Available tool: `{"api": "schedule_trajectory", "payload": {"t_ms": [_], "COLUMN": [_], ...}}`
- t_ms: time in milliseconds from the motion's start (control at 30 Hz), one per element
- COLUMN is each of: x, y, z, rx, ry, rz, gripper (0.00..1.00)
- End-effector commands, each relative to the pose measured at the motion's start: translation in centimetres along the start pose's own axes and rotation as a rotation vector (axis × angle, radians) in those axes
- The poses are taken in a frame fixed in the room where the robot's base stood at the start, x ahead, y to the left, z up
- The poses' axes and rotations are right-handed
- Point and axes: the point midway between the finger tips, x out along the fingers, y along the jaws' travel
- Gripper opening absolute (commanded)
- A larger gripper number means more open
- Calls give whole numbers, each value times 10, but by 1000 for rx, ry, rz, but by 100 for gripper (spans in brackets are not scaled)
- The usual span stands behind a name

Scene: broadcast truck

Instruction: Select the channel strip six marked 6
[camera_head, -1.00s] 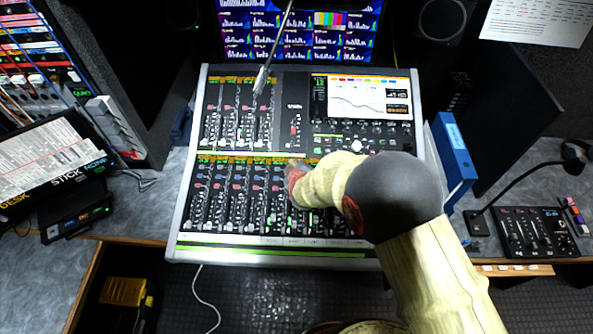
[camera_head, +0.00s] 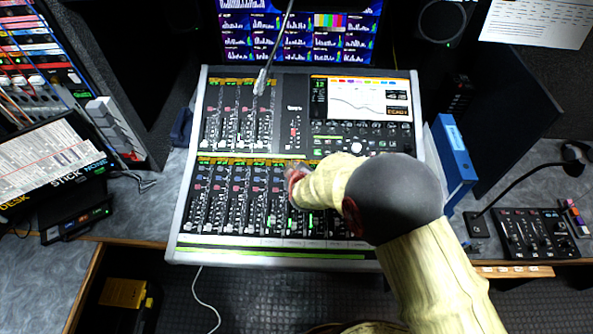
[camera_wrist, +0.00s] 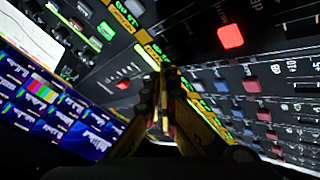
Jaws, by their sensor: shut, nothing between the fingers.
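The mixing console (camera_head: 270,243) stands on the desk with rows of channel strips, faders and small red and blue buttons. My gripper (camera_head: 297,172) is over the upper edge of the lower channel bank, right of the middle, and my arm hides the strips to its right. In the wrist view my gripper (camera_wrist: 165,125) is shut and empty, its fingertips close to the strip of green displays and yellow labels. A lit red button (camera_wrist: 230,36) and a dimmer red button (camera_wrist: 252,84) show to its right. I cannot read a 6 on any strip.
A gooseneck microphone (camera_head: 262,78) hangs over the upper bank. The console screen (camera_head: 362,97) is at the upper right. A blue binder (camera_head: 452,150) stands right of the console, and a small control box (camera_head: 535,233) lies farther right.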

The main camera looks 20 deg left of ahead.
Motion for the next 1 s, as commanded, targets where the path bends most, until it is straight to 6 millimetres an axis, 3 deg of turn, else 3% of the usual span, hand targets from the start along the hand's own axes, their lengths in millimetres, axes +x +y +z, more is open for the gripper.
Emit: {"api": "schedule_trajectory", "payload": {"t_ms": [1000], "x": [7], "y": [-5], "z": [5], "rx": [0], "ry": [0], "rz": [0], "gripper": [0]}}
